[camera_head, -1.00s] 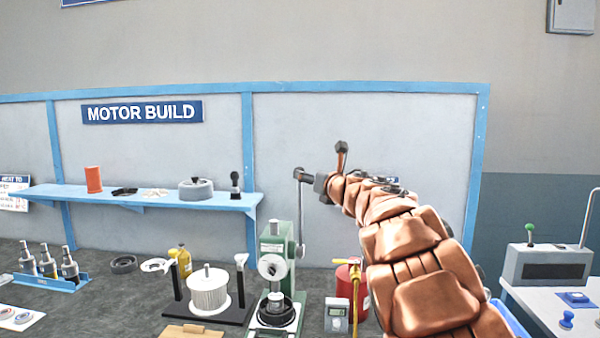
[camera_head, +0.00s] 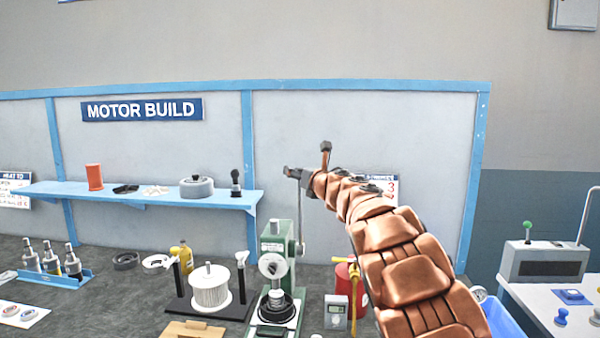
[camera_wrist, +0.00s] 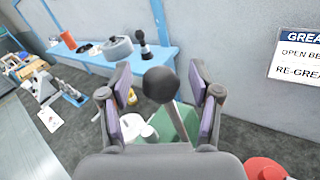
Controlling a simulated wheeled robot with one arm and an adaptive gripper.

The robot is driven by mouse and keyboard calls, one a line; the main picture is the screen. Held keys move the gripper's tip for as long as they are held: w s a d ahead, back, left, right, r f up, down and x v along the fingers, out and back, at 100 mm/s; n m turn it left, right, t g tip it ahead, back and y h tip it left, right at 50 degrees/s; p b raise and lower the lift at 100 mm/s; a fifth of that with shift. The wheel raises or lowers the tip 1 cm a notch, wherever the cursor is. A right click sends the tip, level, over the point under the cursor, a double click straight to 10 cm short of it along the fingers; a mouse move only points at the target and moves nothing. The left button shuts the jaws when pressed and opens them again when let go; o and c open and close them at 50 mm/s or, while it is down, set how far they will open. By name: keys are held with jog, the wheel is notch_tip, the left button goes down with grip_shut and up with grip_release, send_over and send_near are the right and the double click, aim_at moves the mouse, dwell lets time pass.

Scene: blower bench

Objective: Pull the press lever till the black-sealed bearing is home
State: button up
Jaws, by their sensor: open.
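The green press (camera_head: 292,250) stands on the bench with a white round hub on its front. Its grey lever (camera_head: 302,225) rises nearly upright from the press's right side. In the wrist view the lever's dark ball knob (camera_wrist: 158,84) shows between my gripper's fingers, with its rod running down toward the press. My gripper (camera_wrist: 162,92) is open, a finger on each side of the knob with gaps visible. In the head view my gripper (camera_head: 294,172) is at the lever's top and hides the knob. A black ring (camera_head: 276,309) sits at the press's base; I cannot make out the black-sealed bearing for certain.
Left of the press is a white ribbed cylinder (camera_head: 210,290) on a black stand. A red container (camera_head: 343,277) and a small meter (camera_head: 336,311) stand to its right. A blue shelf (camera_head: 150,197) runs behind. Air around the lever's left side is clear.

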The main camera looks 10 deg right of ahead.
grip_shut()
dwell(0.4)
